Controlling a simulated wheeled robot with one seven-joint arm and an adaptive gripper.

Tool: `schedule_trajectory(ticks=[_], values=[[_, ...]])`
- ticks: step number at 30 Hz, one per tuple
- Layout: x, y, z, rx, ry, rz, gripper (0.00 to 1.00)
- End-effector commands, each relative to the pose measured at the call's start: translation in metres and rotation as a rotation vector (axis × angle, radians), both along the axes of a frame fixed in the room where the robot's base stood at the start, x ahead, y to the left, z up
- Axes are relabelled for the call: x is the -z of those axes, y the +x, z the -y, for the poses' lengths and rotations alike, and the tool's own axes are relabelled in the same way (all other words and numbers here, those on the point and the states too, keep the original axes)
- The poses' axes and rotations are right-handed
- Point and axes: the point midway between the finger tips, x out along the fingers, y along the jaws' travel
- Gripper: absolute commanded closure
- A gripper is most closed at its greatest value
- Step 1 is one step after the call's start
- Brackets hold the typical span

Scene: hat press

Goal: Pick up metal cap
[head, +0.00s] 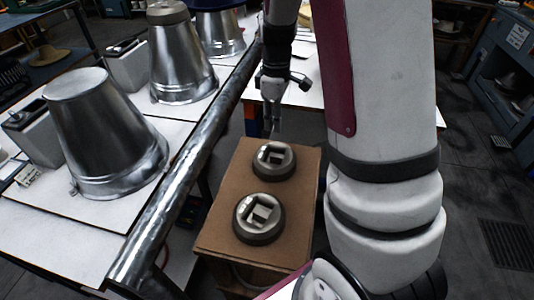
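Two round grey metal caps with square recesses on top lie on a brown board. The far metal cap (273,160) is near the board's back edge, and the near metal cap (259,218) is closer to me. My gripper (273,127) hangs from my arm just above and behind the far cap in the picture and appears apart from it. Its fingers are small and dark, so their opening is unclear. No cap is seen in it.
The brown board (222,235) has some bare room around the caps. A metal rail (190,180) runs along its left. Beyond are white tables with large metal cones (105,135) and (180,65). A blue cabinet (500,95) stands at right.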

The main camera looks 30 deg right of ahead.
Motion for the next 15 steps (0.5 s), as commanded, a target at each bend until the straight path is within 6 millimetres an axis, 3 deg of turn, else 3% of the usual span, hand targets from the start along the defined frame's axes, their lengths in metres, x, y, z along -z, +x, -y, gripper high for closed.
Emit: schedule_trajectory(ticks=[15], values=[[0.081,0.001,0.002,-0.006,-0.002,-0.004,0.8]])
